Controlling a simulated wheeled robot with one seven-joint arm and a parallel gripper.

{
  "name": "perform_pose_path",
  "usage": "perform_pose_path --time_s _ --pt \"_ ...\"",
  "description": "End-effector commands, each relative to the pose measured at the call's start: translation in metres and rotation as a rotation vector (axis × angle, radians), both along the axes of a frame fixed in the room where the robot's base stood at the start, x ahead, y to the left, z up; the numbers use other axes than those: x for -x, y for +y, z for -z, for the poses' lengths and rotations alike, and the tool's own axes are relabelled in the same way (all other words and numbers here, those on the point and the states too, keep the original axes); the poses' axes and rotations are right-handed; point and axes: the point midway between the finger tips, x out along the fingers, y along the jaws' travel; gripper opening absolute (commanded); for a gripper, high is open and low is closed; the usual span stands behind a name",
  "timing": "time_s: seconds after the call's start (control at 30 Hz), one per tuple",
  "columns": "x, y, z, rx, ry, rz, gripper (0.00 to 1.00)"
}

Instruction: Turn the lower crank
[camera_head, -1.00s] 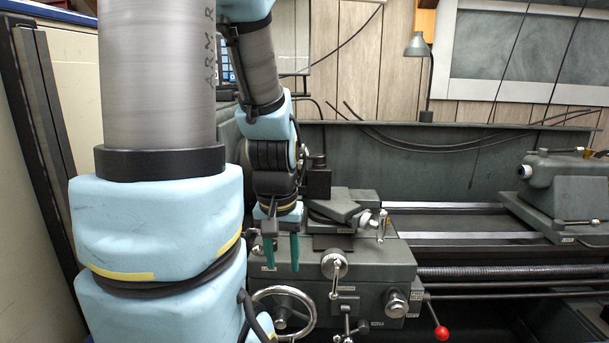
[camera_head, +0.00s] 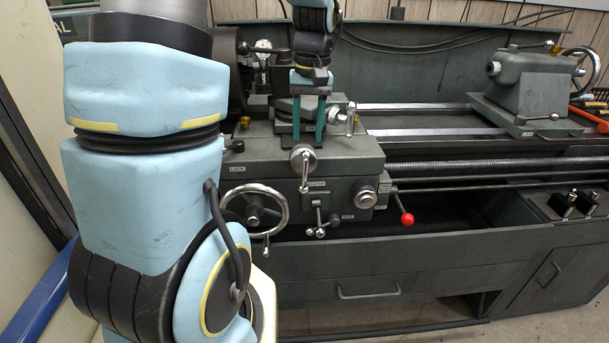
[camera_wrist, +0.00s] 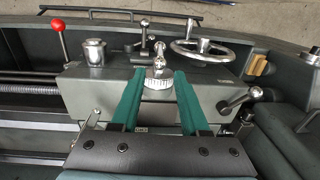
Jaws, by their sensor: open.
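The lathe carriage has two small metal cranks in the head view. The lower crank (camera_head: 304,160) is on the carriage's front face, with its handle hanging down; the upper crank (camera_head: 350,117) is higher and to the right. My gripper (camera_head: 308,136) is open, its two green fingers pointing down, just above the lower crank in the picture. In the wrist view, the lower crank's round dial (camera_wrist: 158,74) appears between the fingertips (camera_wrist: 159,82). Its depth relative to the fingers is hard to tell, and no contact is visible.
A large handwheel (camera_head: 253,208) stands lower left of the lower crank. Small levers (camera_head: 320,218), a round knob (camera_head: 366,196) and a red-balled lever (camera_head: 406,218) are below and right. The tailstock (camera_head: 530,85) is far right.

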Motion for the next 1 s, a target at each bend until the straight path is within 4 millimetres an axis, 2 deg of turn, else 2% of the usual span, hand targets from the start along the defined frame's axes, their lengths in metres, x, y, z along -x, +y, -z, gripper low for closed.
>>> perform_pose_path --time_s 0.17,0.4,0.6,0.8,1.0 --pt "0.0 0.001 0.017 -0.004 0.005 -0.003 0.45" --pt "0.001 0.003 0.062 -0.004 0.007 -0.002 0.45" --pt "0.0 0.005 0.091 -0.003 0.003 -0.002 0.45" --pt "0.0 0.006 0.104 -0.002 0.0 -0.002 0.45" --pt "0.0 0.006 0.106 -0.001 0.0 -0.002 0.45"
